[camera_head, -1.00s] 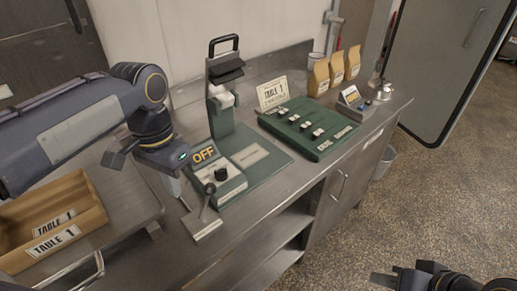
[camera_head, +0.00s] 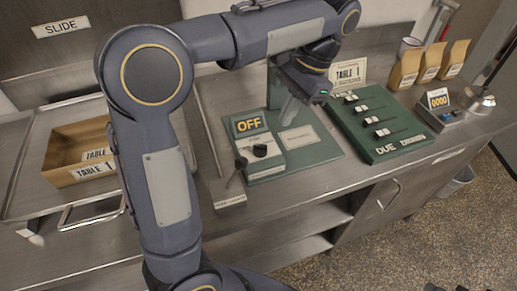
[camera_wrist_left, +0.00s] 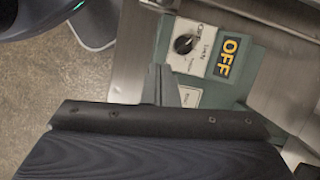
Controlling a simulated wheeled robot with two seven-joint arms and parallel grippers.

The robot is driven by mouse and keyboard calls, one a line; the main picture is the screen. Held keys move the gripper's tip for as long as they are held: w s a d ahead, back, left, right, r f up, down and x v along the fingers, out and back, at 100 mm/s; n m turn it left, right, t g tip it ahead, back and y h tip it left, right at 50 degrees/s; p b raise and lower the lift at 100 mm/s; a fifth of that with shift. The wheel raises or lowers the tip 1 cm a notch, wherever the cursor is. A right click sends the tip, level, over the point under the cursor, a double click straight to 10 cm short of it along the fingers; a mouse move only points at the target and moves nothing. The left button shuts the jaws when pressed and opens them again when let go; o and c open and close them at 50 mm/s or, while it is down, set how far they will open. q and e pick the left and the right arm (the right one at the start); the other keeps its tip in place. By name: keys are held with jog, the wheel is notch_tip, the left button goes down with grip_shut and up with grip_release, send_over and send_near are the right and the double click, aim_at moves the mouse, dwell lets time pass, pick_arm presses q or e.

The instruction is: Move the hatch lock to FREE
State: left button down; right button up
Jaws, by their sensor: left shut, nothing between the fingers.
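A small black-knobbed lever (camera_head: 236,172) stands on a grey base plate (camera_head: 228,196) at the bench's front edge. The print on its plate is too small to read, so I cannot tell whether it is the hatch lock. My left gripper (camera_head: 289,108) is shut and empty, pointing down over the green machine base, right of the OFF display and apart from the lever. In the left wrist view its dark finger (camera_wrist_left: 163,88) shows beside the dial box (camera_wrist_left: 195,47). Only a dark sliver shows at the head view's bottom right edge; my right gripper is not visible.
A green machine base with an OFF display (camera_head: 249,124) and black dial (camera_head: 260,150) stands right of the lever. A wooden tray (camera_head: 62,148) sits left. My left arm crosses the view.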

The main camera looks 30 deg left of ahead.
pick_arm(q)
send_near(235, 174)
jog(key=w+d+f, duration=0.1)
jog(key=w, duration=0.1)
jog(key=w+d+f, duration=0.1)
jog(key=f, duration=0.1)
jog(key=w+d+f, duration=0.1)
jog(key=w+f, duration=0.1)
jog(key=shift+w+d+b, duration=0.1)
jog(key=shift+w+b, duration=0.2)
jog(key=shift+b, duration=0.05)
jog(key=s+a, duration=0.1)
jog(key=s, duration=0.2)
jog(key=shift+a+r+p, duration=0.25)
jog(key=shift+a+p, duration=0.05)
jog(key=shift+a, duration=0.1)
jog(key=shift+s+a, duration=0.15)
jog(key=shift+s, duration=0.05)
